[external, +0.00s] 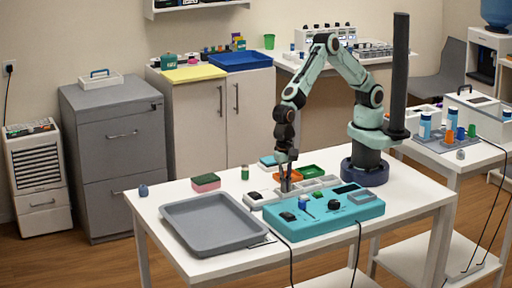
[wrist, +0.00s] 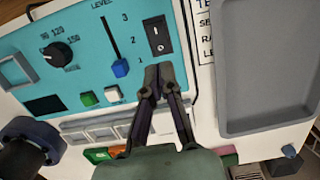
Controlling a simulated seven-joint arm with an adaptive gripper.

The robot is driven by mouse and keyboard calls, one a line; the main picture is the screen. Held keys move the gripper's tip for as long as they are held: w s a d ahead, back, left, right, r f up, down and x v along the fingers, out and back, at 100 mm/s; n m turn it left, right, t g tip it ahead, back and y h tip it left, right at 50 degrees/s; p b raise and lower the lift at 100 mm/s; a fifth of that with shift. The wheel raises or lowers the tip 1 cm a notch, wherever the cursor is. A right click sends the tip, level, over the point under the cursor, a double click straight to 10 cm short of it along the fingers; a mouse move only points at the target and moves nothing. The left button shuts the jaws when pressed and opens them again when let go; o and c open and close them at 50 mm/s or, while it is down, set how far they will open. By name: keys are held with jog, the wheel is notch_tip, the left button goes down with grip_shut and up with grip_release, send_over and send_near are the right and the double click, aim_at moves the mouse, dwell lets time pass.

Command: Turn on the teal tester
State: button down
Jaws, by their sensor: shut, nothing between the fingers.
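The teal tester (external: 345,214) lies flat on the white table in the external view. In the wrist view, the teal tester (wrist: 80,75) shows a black rocker switch (wrist: 157,34) with white marks, a blue slider (wrist: 120,68) on a level scale, a black knob (wrist: 58,55), a green button (wrist: 88,98) and a white button (wrist: 112,94). Which side of the rocker is pressed is not clear. My gripper (external: 286,187) is shut and empty, pointing down by the tester's far edge. In the wrist view my gripper (wrist: 159,70) has its fingertips just below the rocker; their height above it is unclear.
A grey tray (external: 215,222) lies left of the tester. A row of grey compartments (wrist: 100,132) runs along the tester's far side, with orange (external: 290,177) and green (external: 313,171) trays behind. Cables hang in front.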

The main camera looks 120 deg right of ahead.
aim_at(290, 215)
notch_tip(290, 215, up, 8)
jog(key=d, duration=0.1)
dwell(0.4)
jog(key=shift+a+y, duration=0.3)
jog(key=shift+a, duration=0.35)
jog(key=shift+f, duration=0.1)
jog(key=f, duration=0.4)
jog(key=a+f, duration=0.1)
jog(key=f, duration=0.4)
jog(key=a+f, duration=0.1)
jog(key=f, duration=0.3)
jog(key=shift+f, duration=0.35)
